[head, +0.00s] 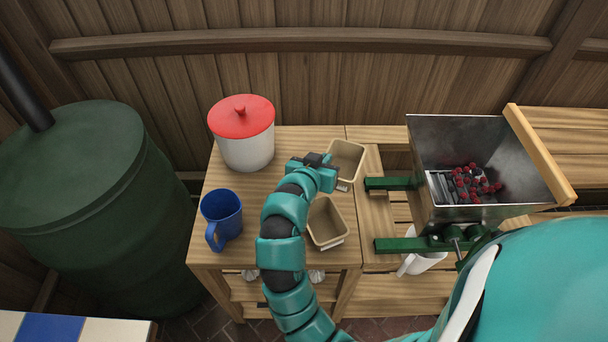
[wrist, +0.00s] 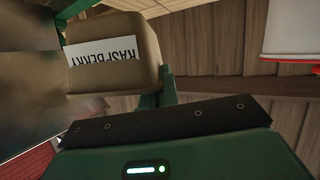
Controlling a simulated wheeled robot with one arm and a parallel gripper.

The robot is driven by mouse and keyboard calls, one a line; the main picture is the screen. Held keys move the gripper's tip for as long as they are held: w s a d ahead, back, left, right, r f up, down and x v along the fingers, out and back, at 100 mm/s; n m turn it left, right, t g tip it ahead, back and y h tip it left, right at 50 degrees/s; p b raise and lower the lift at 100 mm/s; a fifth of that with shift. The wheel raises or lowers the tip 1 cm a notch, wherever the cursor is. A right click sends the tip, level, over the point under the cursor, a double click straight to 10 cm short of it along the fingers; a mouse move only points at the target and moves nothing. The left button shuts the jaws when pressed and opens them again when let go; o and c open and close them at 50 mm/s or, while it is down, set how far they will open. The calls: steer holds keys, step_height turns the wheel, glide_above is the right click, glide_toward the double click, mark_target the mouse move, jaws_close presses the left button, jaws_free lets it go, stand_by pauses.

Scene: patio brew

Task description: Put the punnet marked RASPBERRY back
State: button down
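The RASPBERRY punnet (wrist: 112,42) is a tan box with a white label, its lettering upside down in the wrist view. In the head view this punnet (head: 347,158) is at the far right of the left table, open side up. My gripper (head: 332,168) is at its near left side. In the wrist view the green fingers (wrist: 157,95) are close together at its rim and look shut on its wall. I cannot tell whether its base touches the table. A second tan punnet (head: 327,222) stands nearer, its label unreadable.
A white pot with a red lid (head: 242,132) and a blue mug (head: 222,216) stand left on the table (head: 262,160). A metal hopper (head: 437,150) holding red berries is on the right, its green bars (head: 392,183) close to the punnets. A white jug (head: 424,263) is below.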

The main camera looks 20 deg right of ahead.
steer(key=w+a+f, duration=0.1)
steer(key=w+f, duration=0.1)
steer(key=w+a+f, duration=0.1)
steer(key=w+f, duration=0.1)
steer(key=w+a+f, duration=0.1)
steer(key=w+f, duration=0.1)
steer(key=f, duration=0.1)
steer(key=shift+f, duration=1.4)
steer(key=c, duration=2.1)
jaws_free()
steer(key=shift+f, duration=0.15)
steer(key=o, duration=0.4)
